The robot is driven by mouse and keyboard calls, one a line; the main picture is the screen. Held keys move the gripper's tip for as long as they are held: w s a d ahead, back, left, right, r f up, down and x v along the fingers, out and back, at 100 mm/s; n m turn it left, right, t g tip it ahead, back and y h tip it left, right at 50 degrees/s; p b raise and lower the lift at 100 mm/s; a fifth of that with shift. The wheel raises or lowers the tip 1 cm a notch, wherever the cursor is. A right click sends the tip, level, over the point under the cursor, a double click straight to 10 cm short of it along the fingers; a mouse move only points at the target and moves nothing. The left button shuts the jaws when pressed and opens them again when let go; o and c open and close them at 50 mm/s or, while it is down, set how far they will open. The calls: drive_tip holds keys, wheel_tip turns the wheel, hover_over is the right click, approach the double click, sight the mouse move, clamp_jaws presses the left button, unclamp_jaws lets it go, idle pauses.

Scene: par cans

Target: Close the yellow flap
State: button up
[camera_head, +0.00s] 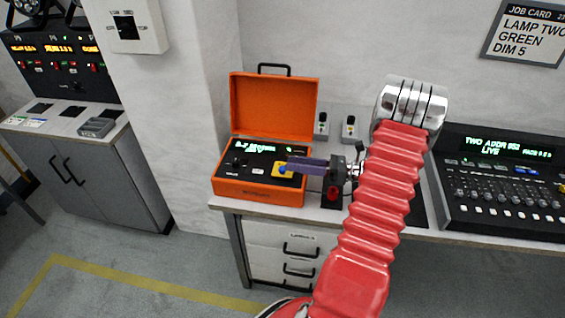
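A small yellow part (288,172), which looks like the yellow flap, is on the right side of the orange case's control panel. A round blue piece (282,169) shows at its left. I cannot tell whether the flap is up or down. My gripper (290,163) reaches in from the right, its purple fingers level and pointing left. Their tips overlap the yellow part in the picture and hide some of it. I cannot tell whether they touch it. The fingers look close together, seen side-on, so their opening is unclear.
The orange case (258,192) stands open on a bench, its lid (273,106) upright behind the panel. A lighting console (505,185) is at the right. Two small wall boxes (349,125) are behind my gripper. A grey cabinet (90,180) stands left, with clear floor between.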

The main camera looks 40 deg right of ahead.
drive_tip(key=v, duration=0.5)
drive_tip(key=shift+s+d, duration=0.2)
drive_tip(key=shift+s, duration=0.05)
idle(0.3)
drive_tip(key=w+a+r+n+g, duration=0.1)
drive_tip(key=a, duration=0.2)
drive_tip(key=w+a+r+n+g, duration=0.1)
drive_tip(key=a+n+g, duration=0.1)
drive_tip(key=a, duration=0.1)
drive_tip(key=w+a+r+n+g+y, duration=0.1)
drive_tip(key=a+r+n+g, duration=0.1)
drive_tip(key=a, duration=0.1)
drive_tip(key=shift+w+a, duration=0.1)
drive_tip(key=shift+a, duration=0.1)
drive_tip(key=s+a+r+n+g+h, duration=0.2)
drive_tip(key=a+r+n+g+h, duration=0.15)
drive_tip(key=a+n, duration=0.5)
drive_tip(key=s+a+r+n+g+h, duration=0.25)
drive_tip(key=a+n+g, duration=0.3)
drive_tip(key=a, duration=0.65)
drive_tip(key=s+a+r+n+t+h, duration=0.5)
drive_tip(key=s+a+r+n+h, duration=0.1)
drive_tip(key=n, duration=0.8)
drive_tip(key=shift+s+a+r, duration=0.15)
drive_tip(key=shift+a+r, duration=0.2)
drive_tip(key=shift+a, duration=0.15)
